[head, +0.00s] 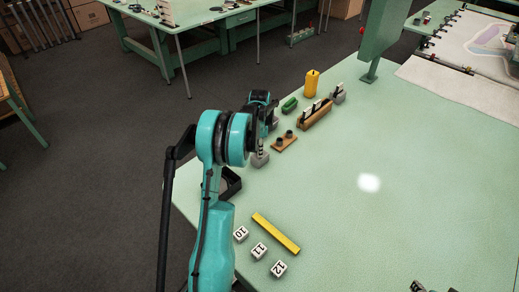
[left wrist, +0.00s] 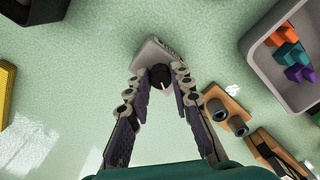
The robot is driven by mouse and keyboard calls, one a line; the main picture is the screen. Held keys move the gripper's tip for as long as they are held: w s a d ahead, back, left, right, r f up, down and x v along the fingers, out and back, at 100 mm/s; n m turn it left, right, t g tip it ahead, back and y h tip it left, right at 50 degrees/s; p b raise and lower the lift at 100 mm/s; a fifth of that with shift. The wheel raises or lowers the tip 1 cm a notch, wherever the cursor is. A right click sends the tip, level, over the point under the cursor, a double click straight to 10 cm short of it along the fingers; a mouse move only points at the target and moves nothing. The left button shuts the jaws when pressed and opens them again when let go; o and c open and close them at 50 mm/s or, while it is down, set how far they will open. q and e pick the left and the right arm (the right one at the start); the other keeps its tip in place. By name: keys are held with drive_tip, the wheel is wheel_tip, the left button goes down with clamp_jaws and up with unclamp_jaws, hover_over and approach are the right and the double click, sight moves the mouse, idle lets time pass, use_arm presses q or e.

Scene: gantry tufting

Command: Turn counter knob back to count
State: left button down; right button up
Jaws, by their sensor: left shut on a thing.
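The counter (left wrist: 152,54) is a small grey block in the left wrist view, with a dark strip along its far edge. Its round black knob (left wrist: 160,76) has a short white mark toward the near side. My left gripper (left wrist: 160,82) has its fingers on both sides of the knob and is shut on it. In the head view the left gripper (head: 262,146) points down over the counter (head: 260,159), and the knob is hidden there. A dark piece at the bottom right edge of the head view may be my right gripper (head: 432,288); its fingers are not clear.
A wooden block (head: 284,142) with two dark cylinders stands close beside the counter. A grey bin (left wrist: 264,72) holds coloured pieces. A black tray (head: 231,184), yellow bar (head: 276,233) and numbered blocks (head: 259,251) lie nearer. The table's (head: 370,220) right side is clear.

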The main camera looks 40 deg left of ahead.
use_arm(q)
drive_tip(key=shift+n, duration=0.3)
drive_tip(key=n, duration=0.5)
drive_tip(key=shift+n, duration=0.3)
drive_tip(key=n, duration=0.6)
drive_tip(key=shift+d+p, duration=0.1)
drive_tip(key=shift+p, duration=0.25)
drive_tip(key=n, duration=0.5)
drive_tip(key=shift+n, duration=0.3)
drive_tip(key=n, duration=0.6)
drive_tip(key=c, duration=1.3)
unclamp_jaws()
drive_tip(key=shift+w, duration=0.1)
